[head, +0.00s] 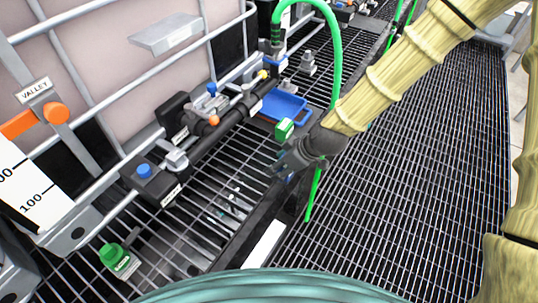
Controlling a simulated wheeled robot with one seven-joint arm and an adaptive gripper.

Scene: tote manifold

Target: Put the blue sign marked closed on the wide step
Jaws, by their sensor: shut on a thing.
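My gripper (284,164) is dark grey and reaches in from the upper right, over the black edge beside the grating. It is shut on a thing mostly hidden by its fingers. I cannot tell for sure which surface is the wide step; a grey plate (165,33) sits on the cage at the upper left.
A caged tote (105,60) fills the left. A black pipe with valves (230,115) runs along it. A blue tray (292,106) lies behind the gripper. A green hose (337,60) arches close by. A green-topped piece (112,257) stands lower left. Open grating (430,170) lies right.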

